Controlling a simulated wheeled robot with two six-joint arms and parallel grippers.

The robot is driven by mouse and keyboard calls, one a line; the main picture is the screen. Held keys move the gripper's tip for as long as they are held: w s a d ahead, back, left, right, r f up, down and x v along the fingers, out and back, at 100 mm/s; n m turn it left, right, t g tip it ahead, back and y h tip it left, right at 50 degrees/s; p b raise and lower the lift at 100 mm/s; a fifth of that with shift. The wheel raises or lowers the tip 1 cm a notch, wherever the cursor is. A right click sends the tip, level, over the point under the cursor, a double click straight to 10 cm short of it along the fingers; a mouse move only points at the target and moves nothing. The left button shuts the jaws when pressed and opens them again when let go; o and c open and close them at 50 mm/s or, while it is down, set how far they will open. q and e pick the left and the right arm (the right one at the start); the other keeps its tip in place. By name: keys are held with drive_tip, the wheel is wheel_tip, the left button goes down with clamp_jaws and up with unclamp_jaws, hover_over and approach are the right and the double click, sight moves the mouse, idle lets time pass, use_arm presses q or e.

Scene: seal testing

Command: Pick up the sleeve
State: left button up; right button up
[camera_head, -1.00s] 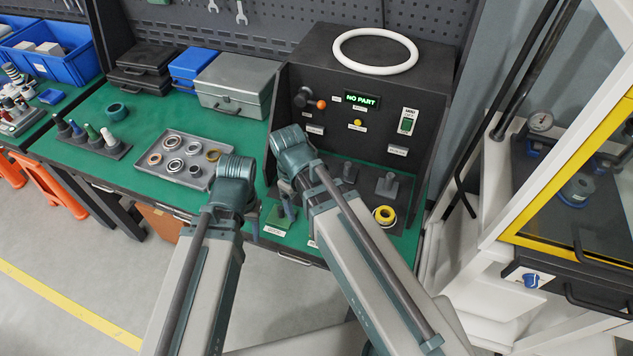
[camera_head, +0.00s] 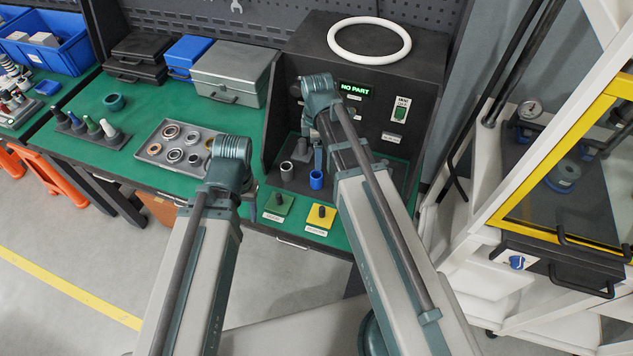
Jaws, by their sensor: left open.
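No part is clearly marked as the sleeve. A short grey cylinder (camera_head: 287,171) and a blue ring-shaped part (camera_head: 316,180) stand on the dark base of the test box, and I cannot tell which one is the sleeve. My left gripper (camera_head: 253,207) is mostly hidden behind my left arm, near the bench's front edge, left of the green pad. It is open and apart from both parts. My right arm reaches over the test box base. A narrow grey-blue piece of it hangs just above the blue part, and its fingertips cannot be made out.
The test box (camera_head: 370,41) reads "NO PART" and carries a white ring (camera_head: 369,57) on top. A green pad (camera_head: 277,207) and a yellow pad (camera_head: 320,215) lie at the front edge. A grey tray (camera_head: 154,150) of rings lies left.

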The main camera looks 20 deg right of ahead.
drive_tip(key=b, duration=0.6)
hover_over(317, 176)
drive_tip(key=s, duration=0.2)
wheel_tip(317, 176, down, 7)
drive_tip(key=shift+w+a, duration=0.15)
drive_tip(key=shift+a, duration=0.05)
wheel_tip(317, 176, down, 5)
drive_tip(key=b, duration=0.5)
drive_tip(key=shift+w, duration=0.1)
clamp_jaws()
